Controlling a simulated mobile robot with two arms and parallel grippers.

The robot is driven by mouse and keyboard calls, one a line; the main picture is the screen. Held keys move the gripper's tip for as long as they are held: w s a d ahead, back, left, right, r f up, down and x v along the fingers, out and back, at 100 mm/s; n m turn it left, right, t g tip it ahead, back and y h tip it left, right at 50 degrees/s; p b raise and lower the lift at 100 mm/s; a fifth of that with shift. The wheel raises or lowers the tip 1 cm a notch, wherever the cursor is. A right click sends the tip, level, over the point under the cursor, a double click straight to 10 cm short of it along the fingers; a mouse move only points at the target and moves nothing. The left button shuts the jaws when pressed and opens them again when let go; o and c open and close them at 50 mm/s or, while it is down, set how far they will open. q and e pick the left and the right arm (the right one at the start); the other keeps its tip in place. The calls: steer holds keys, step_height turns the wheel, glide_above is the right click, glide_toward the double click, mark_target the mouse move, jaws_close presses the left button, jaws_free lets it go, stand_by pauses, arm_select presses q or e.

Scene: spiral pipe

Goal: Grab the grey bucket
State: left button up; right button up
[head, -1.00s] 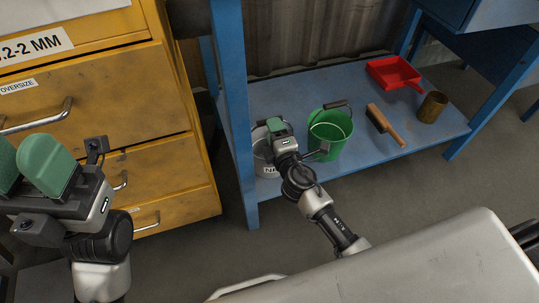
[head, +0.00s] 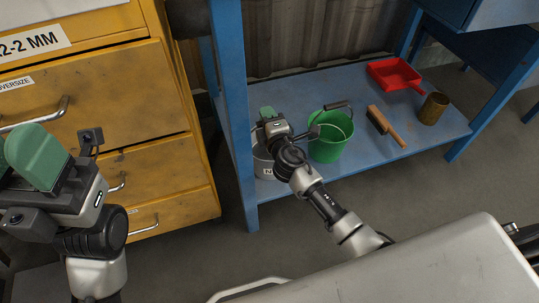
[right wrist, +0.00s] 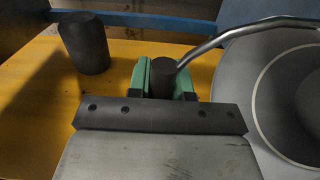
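The grey bucket (head: 262,164) stands on the low blue shelf behind the table leg, partly hidden by my right arm. In the right wrist view its wide grey rim and inside (right wrist: 285,90) fill the right side, and its wire handle runs left to a dark round grip (right wrist: 163,78). My right gripper (head: 268,113) is above the bucket. In the right wrist view, the green fingers (right wrist: 163,82) lie on both sides of the handle grip and appear shut on it. My left gripper (head: 18,160) is at the left edge, its green fingers apart and empty.
A green bucket (head: 332,143) stands just right of the grey one. A brush (head: 384,125), a red dustpan (head: 395,74) and a brown can (head: 434,108) lie farther right on the blue shelf (head: 290,95). A yellow drawer cabinet (head: 110,100) is at the left.

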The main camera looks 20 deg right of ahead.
jaws_close()
steer(key=shift+r, duration=0.2)
